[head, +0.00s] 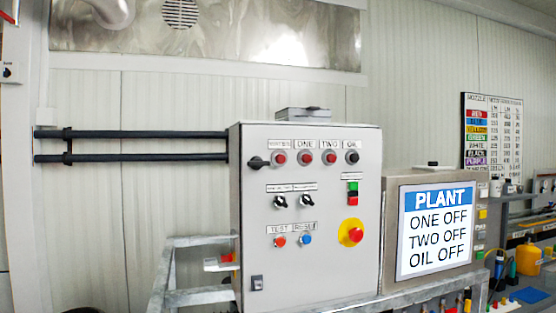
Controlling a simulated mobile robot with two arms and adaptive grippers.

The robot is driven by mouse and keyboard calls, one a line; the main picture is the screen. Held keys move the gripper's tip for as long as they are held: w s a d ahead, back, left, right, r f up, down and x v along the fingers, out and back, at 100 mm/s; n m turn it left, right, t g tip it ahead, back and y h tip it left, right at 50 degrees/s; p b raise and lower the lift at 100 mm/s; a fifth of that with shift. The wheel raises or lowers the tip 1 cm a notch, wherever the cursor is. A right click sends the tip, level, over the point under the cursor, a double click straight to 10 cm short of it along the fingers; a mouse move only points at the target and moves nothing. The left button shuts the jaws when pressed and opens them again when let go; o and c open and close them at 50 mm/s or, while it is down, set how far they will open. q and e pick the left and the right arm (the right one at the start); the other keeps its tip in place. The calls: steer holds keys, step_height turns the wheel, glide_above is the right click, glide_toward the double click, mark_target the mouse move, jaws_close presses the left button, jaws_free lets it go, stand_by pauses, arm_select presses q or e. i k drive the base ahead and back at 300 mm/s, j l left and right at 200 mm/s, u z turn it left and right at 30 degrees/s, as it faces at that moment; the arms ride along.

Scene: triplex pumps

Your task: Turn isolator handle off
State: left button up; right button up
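A grey control cabinet (330,272) stands in the middle of the head view. A black handle (259,163) sits at the upper left of its front face and lies roughly horizontal. It looks like the isolator handle, but no readable label marks it. Two small black selector knobs, a left one (280,202) and a right one (307,201), sit lower on the panel. Neither of my grippers is in view, and nothing touches the cabinet front.
Round buttons and a red emergency stop (355,235) on a yellow plate are also on the panel. A sign (435,229) to the right reads PLANT, ONE OFF, TWO OFF, OIL OFF. A metal frame (200,297) stands at the lower left. Dark pipes (145,134) run behind.

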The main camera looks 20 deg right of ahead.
mark_target(228, 258)
steer(key=z, duration=2.3)
steer(key=l+z, duration=0.4)
steer(key=i+l+z, duration=0.15)
steer(key=z, duration=0.25)
steer(key=i+l+z, duration=0.2)
steer(key=z, duration=0.2)
steer(key=l, duration=0.1)
